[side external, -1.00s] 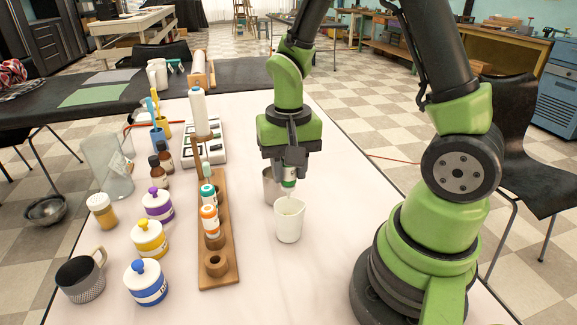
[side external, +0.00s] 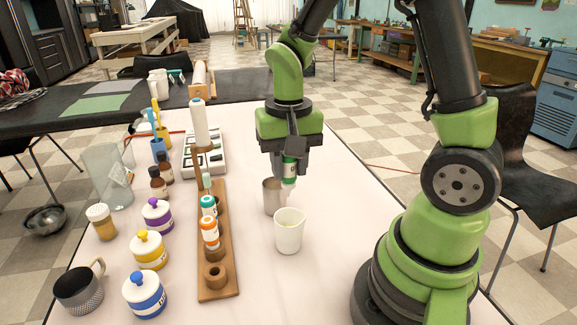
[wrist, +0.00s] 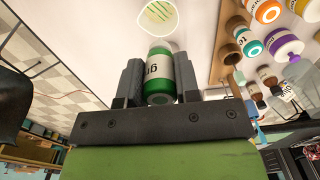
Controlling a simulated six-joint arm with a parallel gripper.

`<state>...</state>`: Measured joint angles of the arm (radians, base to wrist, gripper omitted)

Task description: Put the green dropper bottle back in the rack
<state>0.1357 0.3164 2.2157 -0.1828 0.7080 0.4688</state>
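My gripper (side external: 288,160) is shut on the green dropper bottle (side external: 289,170), holding it above the table behind the white cup. In the wrist view, the green bottle (wrist: 159,75) with its white label sits between both fingers. The wooden rack (side external: 207,288) stands to the left of my gripper. It holds an orange-capped bottle (side external: 210,232) and a teal-capped bottle (side external: 208,206). Its ring-shaped front holder (side external: 215,275) is empty. The rack's far holders are partly hidden by the bottles.
The white cup (side external: 289,236) stands below and in front of the held bottle; green streaks show inside it in the wrist view. A metal cup (side external: 271,197) stands close behind it. Lidded jars, including a blue-striped one (side external: 145,296), line the rack's left side. The table right of the white cup is clear.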

